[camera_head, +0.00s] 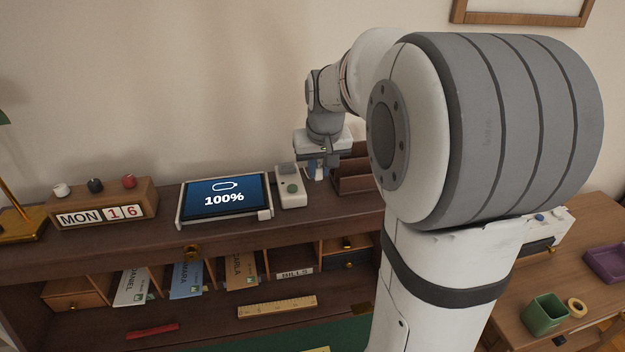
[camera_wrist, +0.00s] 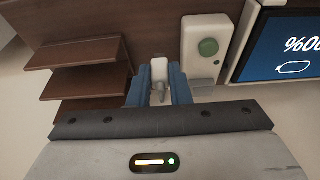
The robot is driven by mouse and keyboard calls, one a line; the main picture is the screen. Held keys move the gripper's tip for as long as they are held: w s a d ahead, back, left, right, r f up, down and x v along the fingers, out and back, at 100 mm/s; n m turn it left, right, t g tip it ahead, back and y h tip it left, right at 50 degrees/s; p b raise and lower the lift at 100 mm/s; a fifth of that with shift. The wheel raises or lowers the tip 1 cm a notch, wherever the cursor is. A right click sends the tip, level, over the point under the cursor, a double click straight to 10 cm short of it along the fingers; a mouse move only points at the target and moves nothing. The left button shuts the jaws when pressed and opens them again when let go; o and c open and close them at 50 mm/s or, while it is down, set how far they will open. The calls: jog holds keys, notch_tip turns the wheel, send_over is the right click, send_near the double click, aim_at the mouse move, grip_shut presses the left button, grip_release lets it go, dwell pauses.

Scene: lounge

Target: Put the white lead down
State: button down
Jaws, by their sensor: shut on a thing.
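My gripper (camera_wrist: 159,90) is shut on the white lead (camera_wrist: 159,69), whose white plug end shows between the blue fingers in the wrist view. In the head view my gripper (camera_head: 318,166) is above the right part of the desk's top shelf (camera_head: 322,213), with a small white bit of the lead below it. I cannot tell whether the lead touches the shelf. A tablet (camera_head: 225,197) reading 100% lies left of my gripper. A white box with a green button (camera_head: 291,187) stands between the tablet and my gripper. The rest of the lead is hidden.
A wooden tiered rack (camera_head: 352,178) stands close on the right of my gripper. A calendar block (camera_head: 103,206) stands at the left. Letter slots, a ruler (camera_head: 277,307) and a red item (camera_head: 152,331) are below. The shelf's front strip is clear.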

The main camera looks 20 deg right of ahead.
jog(key=shift+s+f, duration=0.1)
jog(key=shift+f, duration=1.9)
jog(key=shift+f, duration=0.15)
jog(key=c, duration=1.6)
grip_release()
